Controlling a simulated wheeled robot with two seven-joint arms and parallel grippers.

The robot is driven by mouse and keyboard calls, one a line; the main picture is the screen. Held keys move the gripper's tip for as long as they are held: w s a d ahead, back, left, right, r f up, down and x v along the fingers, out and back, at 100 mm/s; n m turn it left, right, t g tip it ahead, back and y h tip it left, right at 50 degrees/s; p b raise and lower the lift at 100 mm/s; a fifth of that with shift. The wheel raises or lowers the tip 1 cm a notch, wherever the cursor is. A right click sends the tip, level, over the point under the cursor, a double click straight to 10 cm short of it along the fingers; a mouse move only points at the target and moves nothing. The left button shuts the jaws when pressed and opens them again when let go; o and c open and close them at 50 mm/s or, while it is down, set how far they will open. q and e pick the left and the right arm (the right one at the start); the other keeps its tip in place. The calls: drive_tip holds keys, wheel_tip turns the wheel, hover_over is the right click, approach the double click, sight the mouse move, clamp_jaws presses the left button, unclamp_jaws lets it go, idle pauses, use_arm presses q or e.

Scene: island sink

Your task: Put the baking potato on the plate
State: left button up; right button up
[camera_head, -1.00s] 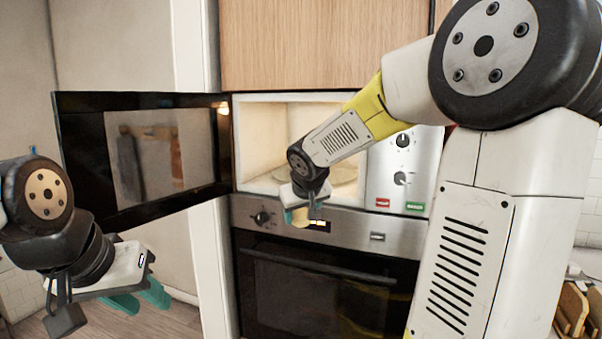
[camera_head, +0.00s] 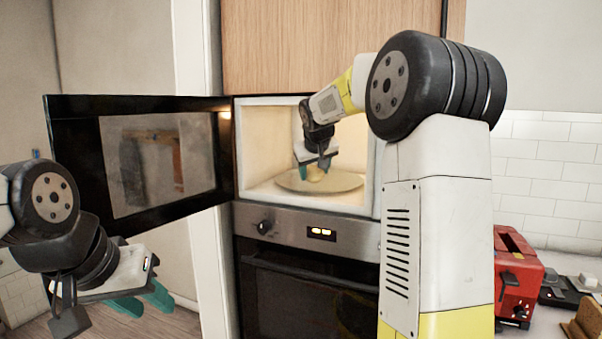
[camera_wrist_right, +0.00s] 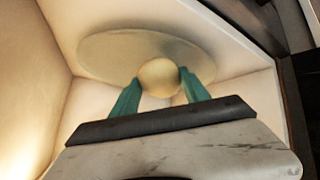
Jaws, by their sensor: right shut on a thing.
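The baking potato (camera_wrist_right: 159,77) is a pale, rounded thing between the green fingertips of my right gripper (camera_wrist_right: 160,84) in the right wrist view. My right gripper is shut on it. In the head view the right gripper (camera_head: 316,174) is inside the open microwave, and the potato (camera_head: 315,173) shows small between its fingers. The plate (camera_head: 347,183) is a round, pale disc on the microwave floor. It also shows in the right wrist view (camera_wrist_right: 110,48). The potato overlaps the plate in both views; I cannot tell whether they touch. My left gripper (camera_head: 143,300) is open and empty at lower left.
The microwave door (camera_head: 140,160) stands open to the left. An oven (camera_head: 305,290) is below the microwave. A red toaster (camera_head: 515,275) stands on the counter at right. The microwave's side walls are close around my right gripper.

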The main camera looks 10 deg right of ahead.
sight(313, 168)
drive_tip(key=w, duration=0.4)
drive_tip(key=shift+d, duration=0.35)
drive_tip(key=shift+w+f, duration=0.25)
drive_tip(key=shift+f, duration=0.45)
drive_tip(key=shift+s, duration=0.1)
drive_tip(key=shift+f, duration=0.2)
drive_tip(key=o, duration=1.6)
